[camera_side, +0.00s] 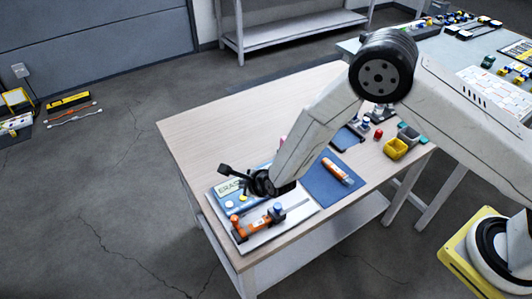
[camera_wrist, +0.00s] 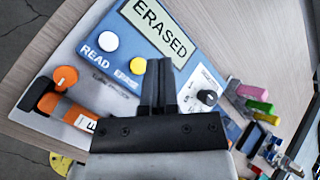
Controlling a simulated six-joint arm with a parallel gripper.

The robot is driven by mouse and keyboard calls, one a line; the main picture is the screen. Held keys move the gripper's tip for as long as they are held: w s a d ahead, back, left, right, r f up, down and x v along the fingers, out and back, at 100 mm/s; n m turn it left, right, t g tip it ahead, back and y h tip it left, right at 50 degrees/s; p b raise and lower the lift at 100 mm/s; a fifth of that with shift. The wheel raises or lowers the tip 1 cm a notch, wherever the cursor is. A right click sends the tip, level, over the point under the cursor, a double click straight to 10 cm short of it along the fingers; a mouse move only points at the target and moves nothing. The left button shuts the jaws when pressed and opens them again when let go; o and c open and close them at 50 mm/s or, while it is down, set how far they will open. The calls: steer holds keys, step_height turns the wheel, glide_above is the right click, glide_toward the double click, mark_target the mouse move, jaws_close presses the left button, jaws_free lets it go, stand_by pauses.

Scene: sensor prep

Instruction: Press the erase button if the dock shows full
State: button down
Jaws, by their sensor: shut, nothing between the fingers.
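The dock is a blue panel (camera_wrist: 205,85) on a light board; its display (camera_wrist: 158,30) reads "ERASED". In the side view my gripper (camera_side: 246,187) is low over the dock.
A black dial (camera_wrist: 207,97) is right of the fingers. A second orange sensor (camera_side: 337,171) lies on a blue mat (camera_side: 318,186). Yellow (camera_side: 396,149) and grey bins and small parts stand at the table's right end. The table's back left is clear.

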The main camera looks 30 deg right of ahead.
steer(key=shift+r, duration=1.15)
steer(key=shift+d+r, duration=0.2)
steer(key=s+d+r+n+g, duration=0.2)
steer(key=d+r+n, duration=0.5)
steer(key=s+d+r+n+g, duration=0.1)
steer(key=s+d+r+n, duration=0.2)
steer(key=s+d+n, duration=0.2)
steer(key=s+d+r+n+g+h, duration=0.1)
steer(key=s+d+r+n+g, duration=0.1)
steer(key=s+d+n, duration=0.3)
steer(key=s+d+r+n+g+h, duration=0.1)
steer(key=s+d+r+n, duration=0.3)
steer(key=s+n, duration=0.3)
steer(key=s+d, duration=0.1)
steer(key=s, duration=0.2)
steer(key=shift+d+r+n, duration=0.2)
steer(key=shift+d+n, duration=0.1)
steer(key=shift+d, duration=0.1)
stand_by(1.1)
